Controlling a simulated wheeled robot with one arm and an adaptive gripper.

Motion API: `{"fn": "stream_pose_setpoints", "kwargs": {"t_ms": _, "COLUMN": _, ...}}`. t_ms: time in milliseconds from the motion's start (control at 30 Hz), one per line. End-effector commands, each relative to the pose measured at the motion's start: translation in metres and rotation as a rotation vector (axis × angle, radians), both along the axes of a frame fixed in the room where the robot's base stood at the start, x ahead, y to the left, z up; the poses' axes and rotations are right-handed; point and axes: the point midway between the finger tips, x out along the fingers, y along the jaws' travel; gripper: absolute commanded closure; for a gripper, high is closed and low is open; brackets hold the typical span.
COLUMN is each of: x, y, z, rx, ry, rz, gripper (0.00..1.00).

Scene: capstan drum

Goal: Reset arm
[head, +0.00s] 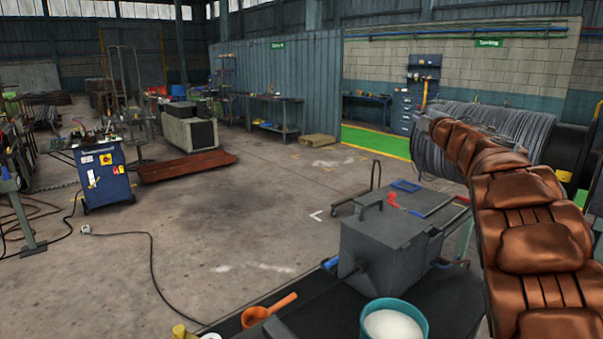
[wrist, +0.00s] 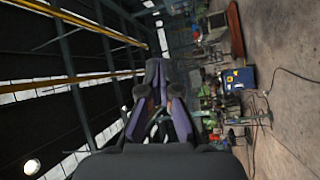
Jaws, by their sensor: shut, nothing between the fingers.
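My gripper (wrist: 158,78) is shut and empty in the wrist view. Its dark fingers with purple sides meet in the middle of the picture, clear of any object. In the head view my copper-brown arm rises along the right side and reaches up and left, in front of a large drum (head: 500,120) wound with grey cable. The arm hides part of the drum. My fingers cannot be made out in the head view.
In the head view, a grey metal box (head: 392,245), a teal bucket (head: 423,312) with white contents and an orange scoop (head: 268,309) are at the front. A blue cabinet (head: 103,175) stands left. The middle floor is mostly clear, with a black cable (head: 152,262).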

Motion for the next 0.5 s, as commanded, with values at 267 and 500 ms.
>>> {"fn": "stream_pose_setpoints", "kwargs": {"t_ms": 267, "x": -0.049, "y": -0.047, "z": 0.003, "rx": 0.206, "ry": 0.035, "rz": -0.282, "gripper": 1.0}}
{"fn": "stream_pose_setpoints", "kwargs": {"t_ms": 500, "x": -0.11, "y": -0.077, "z": -0.031, "rx": 0.396, "ry": 0.126, "rz": -0.507, "gripper": 1.0}}
